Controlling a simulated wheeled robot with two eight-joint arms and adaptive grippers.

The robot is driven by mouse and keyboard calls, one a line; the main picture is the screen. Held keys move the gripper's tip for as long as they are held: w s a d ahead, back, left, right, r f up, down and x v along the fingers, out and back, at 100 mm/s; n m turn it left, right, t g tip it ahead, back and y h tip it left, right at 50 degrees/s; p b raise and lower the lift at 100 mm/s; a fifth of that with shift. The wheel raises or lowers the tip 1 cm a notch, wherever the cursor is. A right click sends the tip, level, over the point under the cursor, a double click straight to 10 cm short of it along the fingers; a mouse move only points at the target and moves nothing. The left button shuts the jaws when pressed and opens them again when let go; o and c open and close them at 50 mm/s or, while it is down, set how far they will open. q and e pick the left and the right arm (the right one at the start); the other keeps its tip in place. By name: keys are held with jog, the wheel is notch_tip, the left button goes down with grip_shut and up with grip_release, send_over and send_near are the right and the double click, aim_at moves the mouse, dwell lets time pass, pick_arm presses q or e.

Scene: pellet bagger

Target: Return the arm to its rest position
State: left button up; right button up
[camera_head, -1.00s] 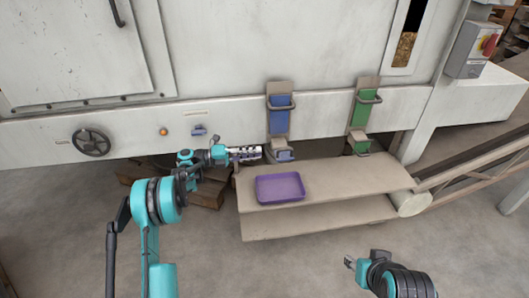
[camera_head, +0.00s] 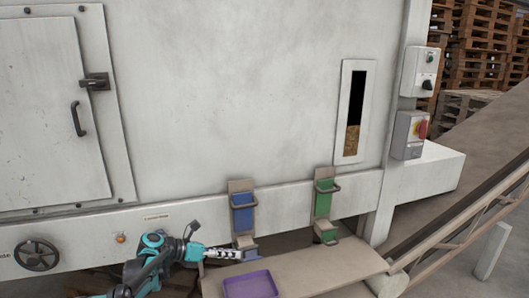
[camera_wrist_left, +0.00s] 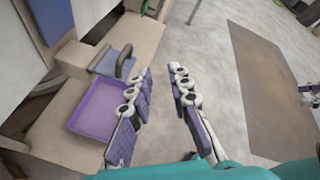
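My left gripper (camera_head: 222,253) is in front of the machine's lower edge, just left of the blue chute's lower end, in the head view. In the left wrist view its two fingers (camera_wrist_left: 162,72) stand apart with nothing between them, so it is open and empty. My right gripper is out of the head view. What looks like part of it (camera_wrist_left: 308,90) shows at the right edge of the left wrist view, too small to tell its state.
A purple tray (camera_head: 250,286) sits on the beige shelf (camera_head: 330,268), below the blue chute (camera_head: 243,213) and green chute (camera_head: 323,205). It also shows in the left wrist view (camera_wrist_left: 90,118). A handwheel (camera_head: 36,254) is at left, a switch box (camera_head: 409,135) at right.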

pick_arm(q)
jog(key=s+d+r+m+y, duration=0.15)
jog(key=s+m+y, duration=0.25)
jog(key=s+m, duration=0.45)
jog(key=s+a+f+m+y, duration=0.1)
jog(key=s+a+m+y, duration=0.1)
jog(key=s+m, duration=0.4)
jog(key=s+a+f+m+t+y, duration=0.1)
jog(key=s+a+f+m+y, duration=0.1)
jog(key=s+m, duration=0.5)
jog(key=s+a+f+m+y, duration=0.1)
jog(key=s+a+m+y, duration=0.2)
jog(key=s+m, duration=0.4)
jog(key=s+y, duration=0.1)
jog(key=s, duration=0.3)
jog(key=shift+s+a+f+t, duration=0.3)
jog(key=shift+a+f+t, duration=0.05)
jog(key=shift+a+t, duration=0.05)
